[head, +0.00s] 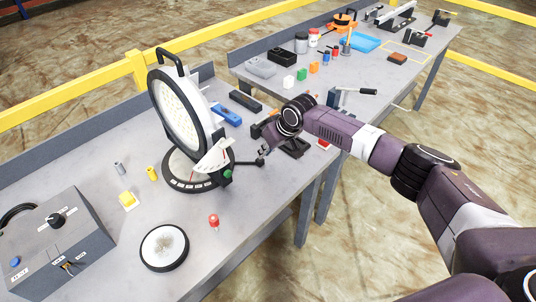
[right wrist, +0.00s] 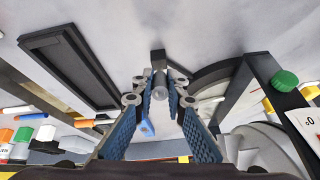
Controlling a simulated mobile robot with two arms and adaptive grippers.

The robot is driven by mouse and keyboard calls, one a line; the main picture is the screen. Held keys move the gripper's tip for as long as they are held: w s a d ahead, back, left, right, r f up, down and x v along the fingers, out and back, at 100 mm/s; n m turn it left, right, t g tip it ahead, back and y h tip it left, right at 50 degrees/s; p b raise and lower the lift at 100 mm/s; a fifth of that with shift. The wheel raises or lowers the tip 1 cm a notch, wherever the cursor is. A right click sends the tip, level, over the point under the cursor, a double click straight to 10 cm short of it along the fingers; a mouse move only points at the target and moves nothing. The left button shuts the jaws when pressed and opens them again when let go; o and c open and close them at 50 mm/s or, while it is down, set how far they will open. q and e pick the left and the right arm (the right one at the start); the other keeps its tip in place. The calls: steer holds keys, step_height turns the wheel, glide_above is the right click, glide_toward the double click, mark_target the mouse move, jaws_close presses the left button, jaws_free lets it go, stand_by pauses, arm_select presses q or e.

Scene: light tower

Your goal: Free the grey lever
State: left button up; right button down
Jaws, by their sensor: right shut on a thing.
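The light tower stands on the workbench in the head view, with a round white lamp panel (head: 182,102), a black carrying handle and a round base with a marked scale (head: 190,184). A green knob (head: 228,174) sits at the base's right side and also shows in the right wrist view (right wrist: 285,80). The grey lever (head: 246,163) sticks out to the right from the base and ends in a dark tip. My right gripper (head: 265,150) is at that tip. In the right wrist view its blue-padded fingers (right wrist: 160,95) are shut on the lever's end. My left gripper is out of view.
A black open tray (right wrist: 68,66) lies beside the gripper in the right wrist view. A round lens disc (head: 164,248), a red knob (head: 213,220) and a grey control box (head: 55,240) are in front. A second bench with small tools stands behind right.

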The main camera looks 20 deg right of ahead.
steer(key=shift+w+a+r+g+h, duration=0.2)
steer(key=shift+w+g+h, duration=0.1)
steer(key=shift+g, duration=0.3)
stand_by(0.3)
steer(key=c, duration=1.9)
jaws_free()
steer(key=shift+w, duration=0.1)
steer(key=shift+c, duration=0.2)
steer(key=v, duration=1.2)
steer(key=shift+w+a, duration=0.15)
